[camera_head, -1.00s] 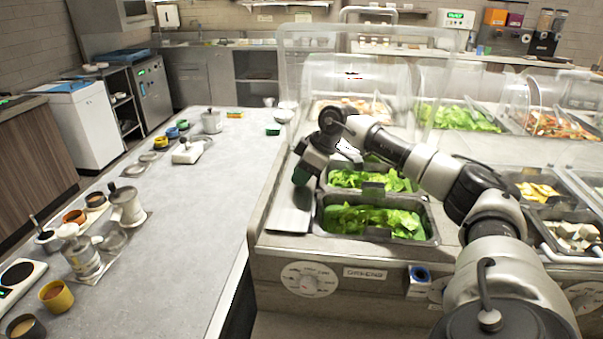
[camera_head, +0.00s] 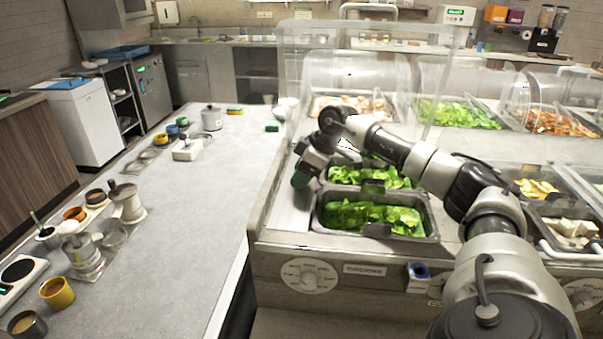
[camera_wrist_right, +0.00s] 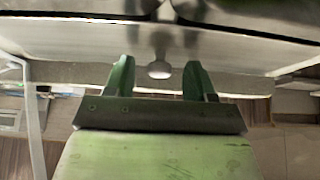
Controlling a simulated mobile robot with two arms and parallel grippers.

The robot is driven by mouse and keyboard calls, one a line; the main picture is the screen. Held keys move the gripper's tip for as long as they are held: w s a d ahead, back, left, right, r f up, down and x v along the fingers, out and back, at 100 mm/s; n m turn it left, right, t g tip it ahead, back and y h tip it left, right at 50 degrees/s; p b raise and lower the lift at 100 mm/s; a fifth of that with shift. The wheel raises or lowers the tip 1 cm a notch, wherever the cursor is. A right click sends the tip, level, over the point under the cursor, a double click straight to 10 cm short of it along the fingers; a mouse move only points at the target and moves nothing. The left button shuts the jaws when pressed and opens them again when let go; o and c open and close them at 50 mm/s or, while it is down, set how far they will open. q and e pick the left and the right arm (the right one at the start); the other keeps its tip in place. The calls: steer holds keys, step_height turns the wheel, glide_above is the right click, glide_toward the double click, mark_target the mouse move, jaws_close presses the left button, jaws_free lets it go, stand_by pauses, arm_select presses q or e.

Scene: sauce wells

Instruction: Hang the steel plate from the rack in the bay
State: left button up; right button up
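My right gripper (camera_head: 300,180) points down at the left edge of the serving counter, left of the lettuce pans. In the right wrist view its two green fingers (camera_wrist_right: 157,80) stand apart, with nothing clearly between them. A small pale round knob (camera_wrist_right: 159,70) shows in the gap; I cannot tell whether it touches or belongs to the plate. A bare grey metal strip (camera_head: 284,214) lies below the gripper. I cannot make out the steel plate or its rack for certain. My left gripper is out of view.
A dial (camera_head: 308,276) is on the counter front. The grey worktop (camera_head: 185,245) at left holds pots and cups along its left side; its middle is clear.

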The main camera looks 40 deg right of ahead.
steer(key=b+v, duration=0.1)
steer(key=v, duration=0.9)
steer(key=shift+s+r, duration=0.2)
steer(key=shift+r, duration=0.15)
steer(key=shift+f, duration=0.1)
stand_by(0.3)
